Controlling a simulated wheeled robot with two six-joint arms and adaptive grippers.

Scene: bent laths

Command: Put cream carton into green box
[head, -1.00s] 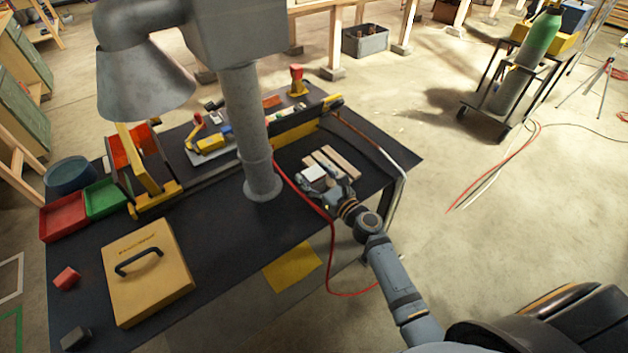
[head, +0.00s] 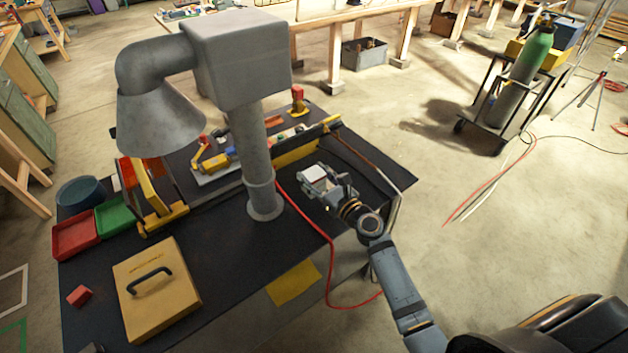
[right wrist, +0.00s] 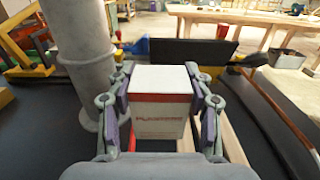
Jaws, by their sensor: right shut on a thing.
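The cream carton (head: 316,174) has a pale top and a red band. It shows upright between the fingers in the right wrist view (right wrist: 160,112). My right gripper (head: 322,184) is shut on it, near the table's right side; in the right wrist view the fingers (right wrist: 160,100) press its left and right sides. The green box (head: 114,217) is a shallow open tray at the table's left end, far to the left of the carton. Its visible inside looks empty. My left gripper is not in view.
A thick grey duct (head: 253,150) with a hood stands between the carton and the green box. A red tray (head: 75,236) and blue bowl (head: 80,192) adjoin the green box. A yellow lidded case (head: 157,290) lies in front. Pale laths (right wrist: 232,145) lie below the carton.

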